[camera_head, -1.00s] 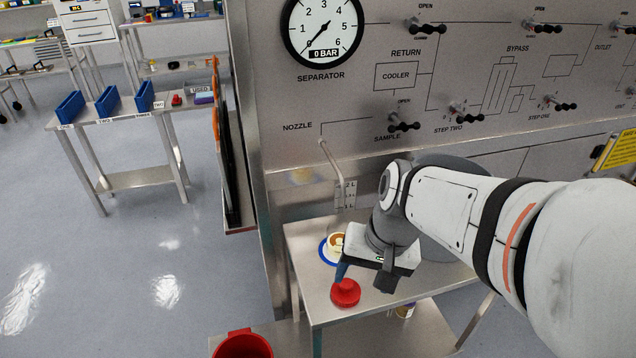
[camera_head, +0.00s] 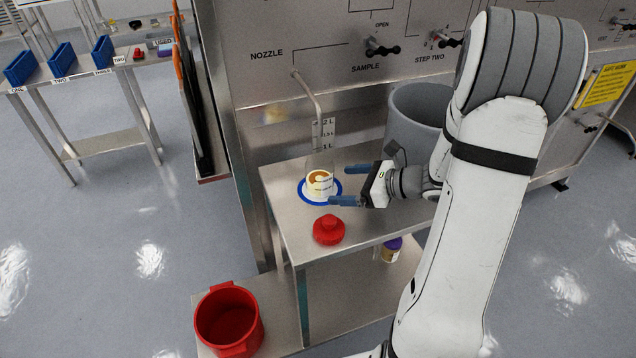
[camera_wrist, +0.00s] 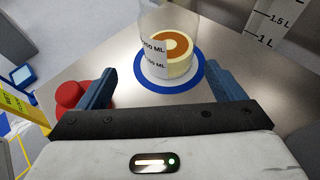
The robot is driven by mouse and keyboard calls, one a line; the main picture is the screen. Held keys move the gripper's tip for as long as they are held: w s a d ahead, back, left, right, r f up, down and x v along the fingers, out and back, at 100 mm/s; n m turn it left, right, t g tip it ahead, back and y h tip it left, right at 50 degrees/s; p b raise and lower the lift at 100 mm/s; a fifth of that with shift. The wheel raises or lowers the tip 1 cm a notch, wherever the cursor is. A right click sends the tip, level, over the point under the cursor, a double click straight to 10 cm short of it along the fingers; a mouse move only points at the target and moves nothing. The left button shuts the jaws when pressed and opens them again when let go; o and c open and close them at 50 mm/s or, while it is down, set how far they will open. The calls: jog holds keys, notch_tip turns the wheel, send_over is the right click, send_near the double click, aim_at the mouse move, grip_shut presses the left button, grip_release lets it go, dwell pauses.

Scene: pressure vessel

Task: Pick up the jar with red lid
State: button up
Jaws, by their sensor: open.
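A clear jar (camera_head: 319,183) with a tan-and-brown layer inside and a volume label stands upright on a blue ring (camera_head: 305,194) on the steel table. It also shows in the wrist view (camera_wrist: 168,45). No lid shows on it. A red lid (camera_head: 328,230) with a knob lies apart on the table, nearer the front; it shows at the left in the wrist view (camera_wrist: 70,95). My gripper (camera_head: 349,185) is open and empty, just right of the jar and level, fingers pointing at it. In the wrist view the jar is ahead between the blue fingers (camera_wrist: 160,80), beyond their tips.
A nozzle pipe (camera_head: 310,92) and a litre scale (camera_head: 323,134) stand above and behind the jar. A grey drum (camera_head: 414,125) is right behind my gripper. A purple-lidded jar (camera_head: 391,250) and red bucket (camera_head: 229,320) sit lower down.

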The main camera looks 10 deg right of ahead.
aim_at(333, 182)
jog(key=shift+w+d+f, duration=0.1)
jog(key=shift+w+f, duration=0.1)
jog(key=shift+f, duration=0.05)
jog(key=x, duration=0.7)
jog(key=shift+w, duration=0.55)
jog(key=shift+c, duration=0.3)
jog(key=c, duration=1.2)
jog(key=shift+o, duration=0.2)
